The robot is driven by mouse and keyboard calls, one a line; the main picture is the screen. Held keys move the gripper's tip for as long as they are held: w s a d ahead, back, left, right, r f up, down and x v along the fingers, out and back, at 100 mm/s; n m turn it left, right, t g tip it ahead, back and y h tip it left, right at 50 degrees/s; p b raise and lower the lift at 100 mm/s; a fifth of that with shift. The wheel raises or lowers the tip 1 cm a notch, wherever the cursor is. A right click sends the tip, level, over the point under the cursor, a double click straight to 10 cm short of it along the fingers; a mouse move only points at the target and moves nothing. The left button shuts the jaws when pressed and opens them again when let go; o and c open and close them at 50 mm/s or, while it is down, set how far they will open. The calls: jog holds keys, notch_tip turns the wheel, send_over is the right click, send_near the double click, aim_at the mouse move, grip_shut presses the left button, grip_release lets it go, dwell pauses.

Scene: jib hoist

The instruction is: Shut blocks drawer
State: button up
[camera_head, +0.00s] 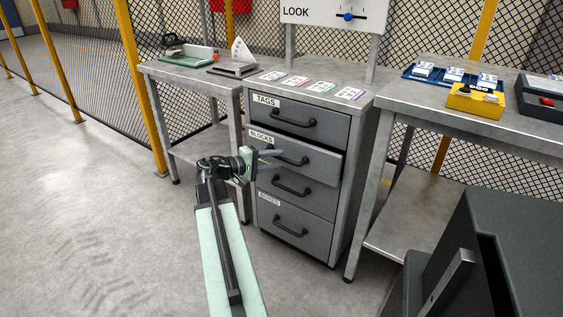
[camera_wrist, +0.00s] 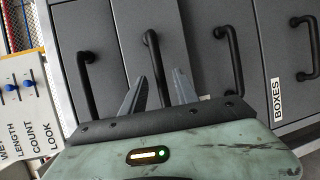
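The blocks drawer (camera_head: 322,164) is the second from the top in a grey cabinet and carries a BLOCKS label. Its front stands out past the other drawers, so it is partly open. Its dark bar handle (camera_head: 293,160) is partly covered by my gripper (camera_head: 270,153). In the wrist view my gripper (camera_wrist: 160,76) is open, its two grey fingers apart. The blocks handle (camera_wrist: 153,55) appears between the fingers in the picture; I cannot tell whether they touch it.
The tags drawer (camera_head: 328,124) above and boxes drawer (camera_head: 320,236) at the bottom look shut. Cards lie on the cabinet top (camera_head: 345,84). A left bench (camera_head: 188,79) and a right bench (camera_head: 425,94) flank it. Open floor (camera_head: 90,220) lies at left.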

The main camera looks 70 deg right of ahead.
aim_at(279, 158)
jog(key=shift+x, duration=1.55)
jog(key=shift+c, duration=0.4)
grip_shut()
jog(key=shift+w, duration=0.1)
